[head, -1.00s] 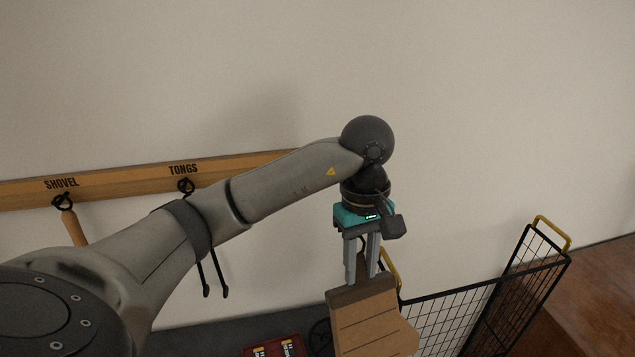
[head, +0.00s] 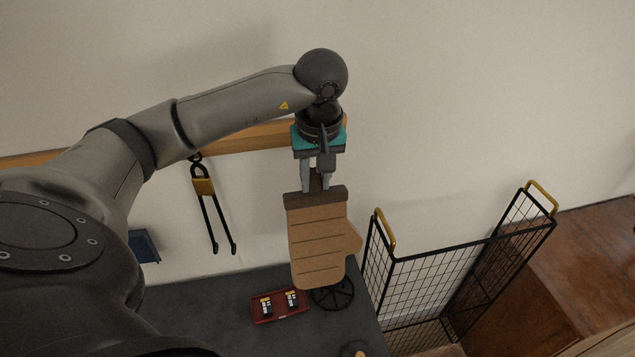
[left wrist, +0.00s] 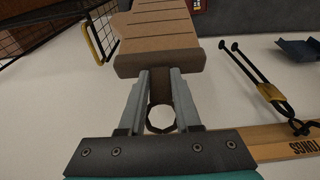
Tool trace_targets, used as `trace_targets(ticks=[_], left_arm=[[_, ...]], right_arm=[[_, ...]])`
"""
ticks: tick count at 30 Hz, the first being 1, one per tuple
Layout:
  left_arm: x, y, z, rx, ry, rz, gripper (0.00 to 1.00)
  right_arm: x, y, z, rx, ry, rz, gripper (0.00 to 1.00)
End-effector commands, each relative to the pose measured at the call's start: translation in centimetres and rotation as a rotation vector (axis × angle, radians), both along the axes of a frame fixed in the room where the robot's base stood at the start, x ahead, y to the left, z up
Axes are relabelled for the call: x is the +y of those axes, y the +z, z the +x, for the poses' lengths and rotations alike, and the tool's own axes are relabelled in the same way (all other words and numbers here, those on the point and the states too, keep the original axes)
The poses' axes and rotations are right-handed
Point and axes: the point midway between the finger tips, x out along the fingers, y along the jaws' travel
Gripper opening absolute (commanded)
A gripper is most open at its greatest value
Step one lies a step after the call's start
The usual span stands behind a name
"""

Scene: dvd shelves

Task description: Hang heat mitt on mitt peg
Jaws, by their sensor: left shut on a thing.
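The tan heat mitt (head: 318,245) with a dark brown cuff hangs upright, fingers down, from my left gripper (head: 318,188). The gripper is shut on the strap above the cuff. In the left wrist view the mitt (left wrist: 160,28) extends beyond the fingertips (left wrist: 160,75), and a ring-shaped loop (left wrist: 160,118) shows between the fingers. The wooden peg rail (head: 250,137) runs along the wall behind my left wrist. I cannot make out the mitt peg; my wrist covers the rail's right end. My right gripper is not in view.
Black tongs (head: 212,205) hang from the rail left of the mitt. A black wire basket (head: 455,275) with yellow handles stands to the right. Below are a red tray (head: 280,307) and a round black grate (head: 333,293) on a dark surface. The wall right of the gripper is bare.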

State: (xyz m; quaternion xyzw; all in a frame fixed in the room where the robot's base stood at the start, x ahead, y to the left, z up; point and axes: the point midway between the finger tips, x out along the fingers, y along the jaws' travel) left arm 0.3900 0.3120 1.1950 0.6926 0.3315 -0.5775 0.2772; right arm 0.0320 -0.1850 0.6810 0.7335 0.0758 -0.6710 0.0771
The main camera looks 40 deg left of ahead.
Motion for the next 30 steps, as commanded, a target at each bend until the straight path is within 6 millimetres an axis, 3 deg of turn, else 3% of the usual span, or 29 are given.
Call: trace_targets(ticks=[30], left_arm=[[4.8,-0.7,3.8,-0.002,0.002,0.0,0.0]], right_arm=[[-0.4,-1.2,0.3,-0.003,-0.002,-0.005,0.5]])
